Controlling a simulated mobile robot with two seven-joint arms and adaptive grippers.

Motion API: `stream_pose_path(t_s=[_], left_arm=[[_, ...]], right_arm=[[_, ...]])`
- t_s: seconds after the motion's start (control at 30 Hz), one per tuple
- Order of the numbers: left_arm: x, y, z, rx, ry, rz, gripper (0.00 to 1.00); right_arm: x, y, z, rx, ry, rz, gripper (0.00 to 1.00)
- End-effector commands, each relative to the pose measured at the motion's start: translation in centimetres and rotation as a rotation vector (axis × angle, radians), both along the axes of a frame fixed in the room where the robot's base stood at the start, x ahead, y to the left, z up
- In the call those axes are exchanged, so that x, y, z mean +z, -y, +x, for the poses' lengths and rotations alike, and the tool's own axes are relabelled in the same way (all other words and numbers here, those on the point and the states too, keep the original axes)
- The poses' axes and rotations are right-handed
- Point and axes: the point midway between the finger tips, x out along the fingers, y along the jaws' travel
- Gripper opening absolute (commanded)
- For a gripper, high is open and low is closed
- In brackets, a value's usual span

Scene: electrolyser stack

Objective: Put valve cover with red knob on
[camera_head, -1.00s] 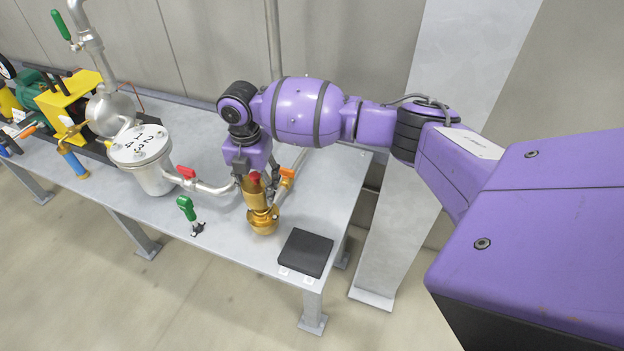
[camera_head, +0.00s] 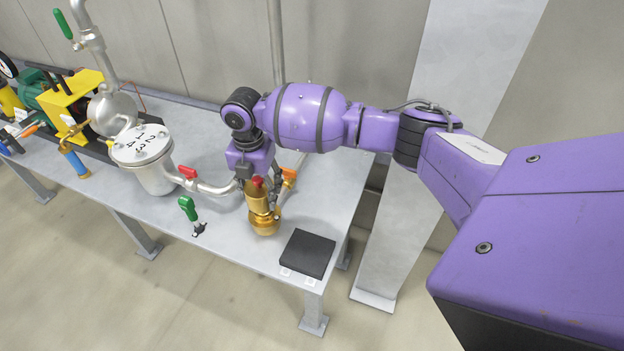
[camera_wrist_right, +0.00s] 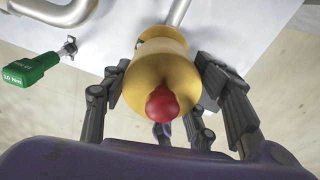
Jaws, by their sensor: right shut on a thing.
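The brass valve cover with the red knob (camera_head: 256,194) sits upright over the brass valve body (camera_head: 264,225) near the right end of the table. My right gripper (camera_head: 259,186) is shut on the cover from above and behind. In the right wrist view the cover (camera_wrist_right: 150,84) fills the space between the fingers, with its red knob (camera_wrist_right: 162,104) facing the camera. The fingers of my right gripper (camera_wrist_right: 160,95) press on both sides of it. The seam between cover and body is too small to judge for full seating. My left gripper is out of view.
A black square pad (camera_head: 307,253) lies at the table's front right corner. A green-handled tool (camera_head: 190,212) stands left of the valve. A pipe with a red handle (camera_head: 188,173) and one with an orange handle (camera_head: 289,174) are close to the gripper. A numbered canister (camera_head: 152,175) stands further left.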

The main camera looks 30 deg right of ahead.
Motion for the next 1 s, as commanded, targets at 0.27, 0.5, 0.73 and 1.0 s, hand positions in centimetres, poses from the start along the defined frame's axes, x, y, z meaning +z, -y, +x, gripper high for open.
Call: stream_pose_path(t_s=[0.27,0.5,0.73,1.0], left_arm=[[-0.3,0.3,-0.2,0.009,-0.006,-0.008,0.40],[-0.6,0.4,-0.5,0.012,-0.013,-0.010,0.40],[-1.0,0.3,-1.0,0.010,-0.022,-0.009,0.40],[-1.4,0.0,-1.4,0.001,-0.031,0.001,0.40]], right_arm=[[-0.6,-0.1,0.1,0.001,0.002,0.001,0.20],[-1.2,-0.1,0.1,0.001,0.001,0.002,0.20],[-1.8,-0.1,0.1,0.001,0.001,0.002,0.20],[-2.5,-0.1,0.1,0.001,0.002,0.001,0.20]])
